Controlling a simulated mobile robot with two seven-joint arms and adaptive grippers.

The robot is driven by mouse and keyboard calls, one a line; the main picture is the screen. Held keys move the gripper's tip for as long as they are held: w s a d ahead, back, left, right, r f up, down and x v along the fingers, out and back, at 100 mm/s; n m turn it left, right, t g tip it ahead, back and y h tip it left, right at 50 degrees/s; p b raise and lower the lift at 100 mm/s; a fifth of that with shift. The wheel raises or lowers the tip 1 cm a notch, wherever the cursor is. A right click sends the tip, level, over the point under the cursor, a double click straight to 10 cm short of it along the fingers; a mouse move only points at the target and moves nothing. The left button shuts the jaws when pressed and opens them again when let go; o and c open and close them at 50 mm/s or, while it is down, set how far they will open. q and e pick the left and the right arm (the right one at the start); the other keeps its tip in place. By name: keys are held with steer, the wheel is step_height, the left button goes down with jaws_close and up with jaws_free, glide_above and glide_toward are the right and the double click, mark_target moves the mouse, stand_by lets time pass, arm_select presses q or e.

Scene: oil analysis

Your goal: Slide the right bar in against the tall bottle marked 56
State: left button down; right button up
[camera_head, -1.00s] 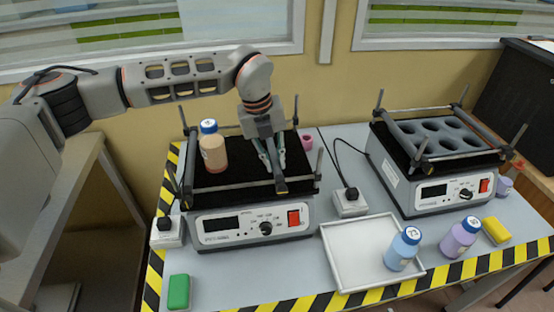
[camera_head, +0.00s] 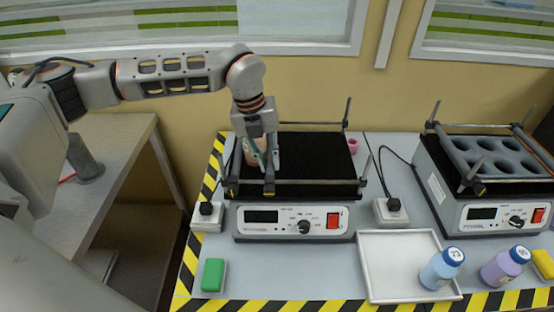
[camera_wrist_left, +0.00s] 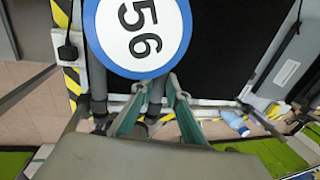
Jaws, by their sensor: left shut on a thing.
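The tall bottle (camera_head: 249,158) stands on the left part of the black shaker platform (camera_head: 320,155), mostly hidden behind my left gripper in the head view. Its white cap with a blue rim, marked 56 (camera_wrist_left: 140,35), fills the top of the left wrist view. My left gripper (camera_head: 268,178) points down at the platform's front edge, shut on the right bar (camera_wrist_left: 155,96). The bar is close on the right side of the bottle; I cannot tell if they touch. Another bar (camera_wrist_left: 97,92) lies on the bottle's left. My right gripper is not in view.
The shaker's control front (camera_head: 295,222) faces me. A white tray (camera_head: 385,270), a blue-capped bottle (camera_head: 441,268) and a purple bottle (camera_head: 504,266) stand at the front right. A second shaker (camera_head: 490,170) is at the right. The platform right of my gripper is bare.

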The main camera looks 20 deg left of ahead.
arm_select(q)
steer(key=shift+w+r, duration=0.1)
steer(key=c, duration=2)
jaws_free()
steer(key=shift+o, duration=0.2)
step_height(320, 180, up, 12)
steer(key=s+a, duration=0.1)
steer(key=a, duration=0.1)
steer(key=shift+a, duration=0.15)
steer(key=shift+f, duration=0.2)
